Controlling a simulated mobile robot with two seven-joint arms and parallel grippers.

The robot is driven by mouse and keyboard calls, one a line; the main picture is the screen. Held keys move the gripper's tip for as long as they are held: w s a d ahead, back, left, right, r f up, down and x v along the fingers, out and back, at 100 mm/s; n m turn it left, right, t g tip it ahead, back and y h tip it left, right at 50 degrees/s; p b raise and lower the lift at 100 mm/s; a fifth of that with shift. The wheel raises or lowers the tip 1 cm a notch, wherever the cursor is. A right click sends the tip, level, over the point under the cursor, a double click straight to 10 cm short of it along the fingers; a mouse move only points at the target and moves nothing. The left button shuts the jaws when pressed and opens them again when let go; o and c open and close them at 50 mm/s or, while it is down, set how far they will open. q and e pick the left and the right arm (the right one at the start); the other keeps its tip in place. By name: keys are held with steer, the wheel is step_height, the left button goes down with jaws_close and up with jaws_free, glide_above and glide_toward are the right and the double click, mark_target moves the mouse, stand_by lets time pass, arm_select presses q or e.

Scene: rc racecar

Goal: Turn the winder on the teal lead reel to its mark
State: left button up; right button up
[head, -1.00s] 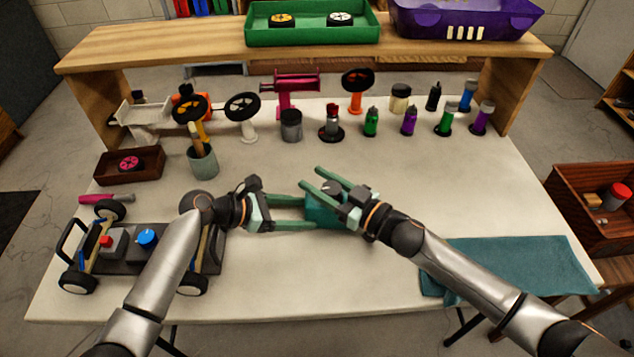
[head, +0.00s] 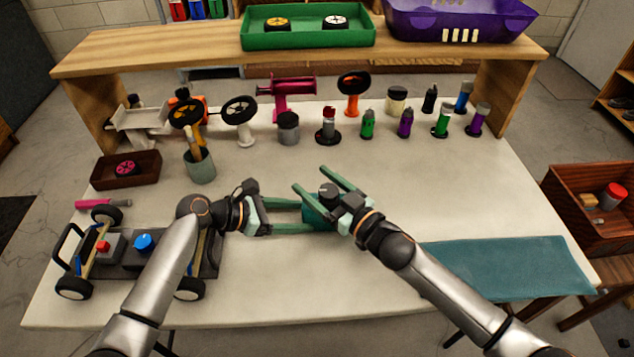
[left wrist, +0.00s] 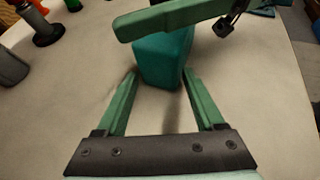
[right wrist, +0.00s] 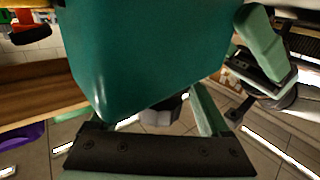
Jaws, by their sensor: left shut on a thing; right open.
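The teal lead reel (head: 316,214) is held above the white table near its middle. It also shows in the left wrist view (left wrist: 163,62) and fills much of the right wrist view (right wrist: 140,50). Its dark winder knob (head: 327,191) is on top. My left gripper (head: 318,216) is shut on the reel's body from the left, one finger on each side. My right gripper (head: 309,179) is open from the right, its fingers on either side of the winder with visible gaps. The winder's mark cannot be made out.
A toy car chassis (head: 125,256) stands at the front left. A teal cloth (head: 510,268) lies at the front right. A grey-green cup (head: 200,168), a brown tray (head: 125,170) and several bottles and stands line the back. The table around the reel is clear.

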steer(key=shift+d, duration=0.1)
steer(key=v, duration=1.2)
arm_select(q)
steer(key=o, duration=1.3)
steer(key=shift+c, duration=0.2)
steer(key=v, duration=1.2)
steer(key=shift+f, duration=0.1)
